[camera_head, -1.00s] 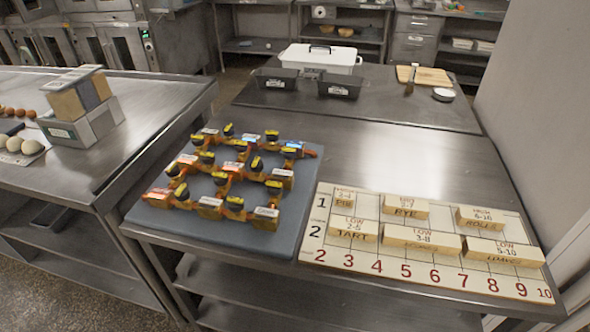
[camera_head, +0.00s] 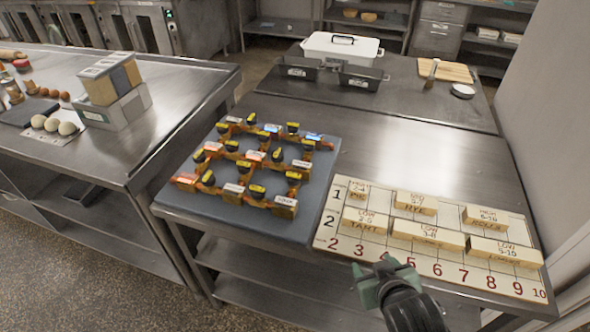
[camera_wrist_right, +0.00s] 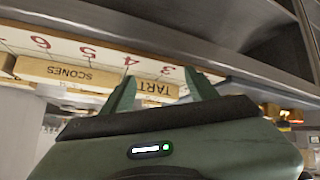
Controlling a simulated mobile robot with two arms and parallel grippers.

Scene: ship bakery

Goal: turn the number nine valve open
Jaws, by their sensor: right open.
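The valve board (camera_head: 262,212) is a grey slab on the left of the near steel table. It carries an orange pipe grid with several black-and-yellow valve knobs (camera_head: 257,191) and small label blocks. The numbers on the valves are too small to read, so I cannot tell which is number nine. My right gripper (camera_head: 384,272) is open and empty at the front edge of the numbered board, right of the valve board and apart from it. In the right wrist view its two green fingers (camera_wrist_right: 164,86) are spread, with the numbered board beyond. My left gripper is not in view.
The numbered board (camera_head: 345,249) with wooden label blocks (camera_head: 430,235) lies right of the valve board. A white lidded box (camera_head: 342,47), dark tins (camera_head: 360,79) and a cutting board (camera_head: 447,71) stand farther back. Steel behind the numbered board is clear.

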